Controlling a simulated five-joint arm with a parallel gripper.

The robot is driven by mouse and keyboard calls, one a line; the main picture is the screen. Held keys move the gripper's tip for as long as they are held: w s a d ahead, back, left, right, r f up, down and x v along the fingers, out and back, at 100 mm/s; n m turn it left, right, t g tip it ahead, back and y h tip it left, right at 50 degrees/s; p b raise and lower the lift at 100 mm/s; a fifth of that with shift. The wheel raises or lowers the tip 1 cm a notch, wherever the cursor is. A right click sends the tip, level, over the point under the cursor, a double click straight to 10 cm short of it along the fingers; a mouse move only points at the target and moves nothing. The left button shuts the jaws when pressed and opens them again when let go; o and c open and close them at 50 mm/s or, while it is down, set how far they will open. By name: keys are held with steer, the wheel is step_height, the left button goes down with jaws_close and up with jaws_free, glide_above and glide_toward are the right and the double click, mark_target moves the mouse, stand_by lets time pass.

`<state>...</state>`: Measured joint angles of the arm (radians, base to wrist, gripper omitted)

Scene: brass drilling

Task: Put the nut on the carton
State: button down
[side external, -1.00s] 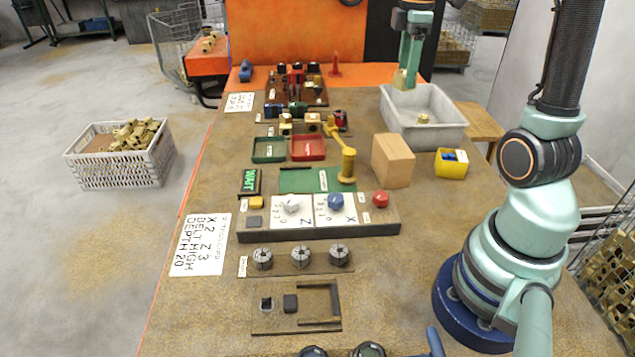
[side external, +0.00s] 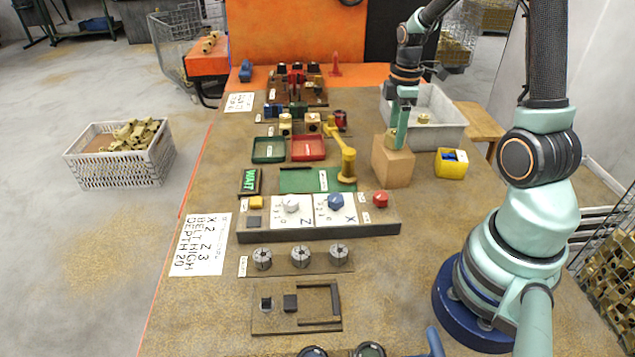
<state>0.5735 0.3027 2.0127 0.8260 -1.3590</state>
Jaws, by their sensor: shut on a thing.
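The carton (side external: 392,168) is a plain tan box standing on the bench, right of centre. My gripper (side external: 396,140) points down over the carton's top. It is shut on a small brass nut (side external: 392,141), which is partly hidden by the fingers. The nut is at or just above the carton's top face; I cannot tell whether they touch.
A grey bin (side external: 450,133) stands behind the carton, with another brass piece (side external: 422,118) in it. A yellow tub (side external: 451,163) with blue contents is to the right. A control panel (side external: 318,228) lies in front.

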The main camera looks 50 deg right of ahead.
steer(key=shift+f, duration=0.1)
steer(key=shift+c, duration=1)
jaws_free()
step_height(320, 180, up, 12)
steer(key=f, duration=0.1)
steer(key=s+a+r+m+t, duration=0.1)
steer(key=a+m, duration=0.3)
steer(key=a, duration=0.6)
steer(key=s+a+r+m+t, duration=0.2)
steer(key=a+r+m+t, duration=0.1)
steer(key=a, duration=0.7)
steer(key=shift+s+a+m+t, duration=0.15)
steer(key=shift+a+m+t, duration=0.1)
steer(key=shift+m+t, duration=0.65)
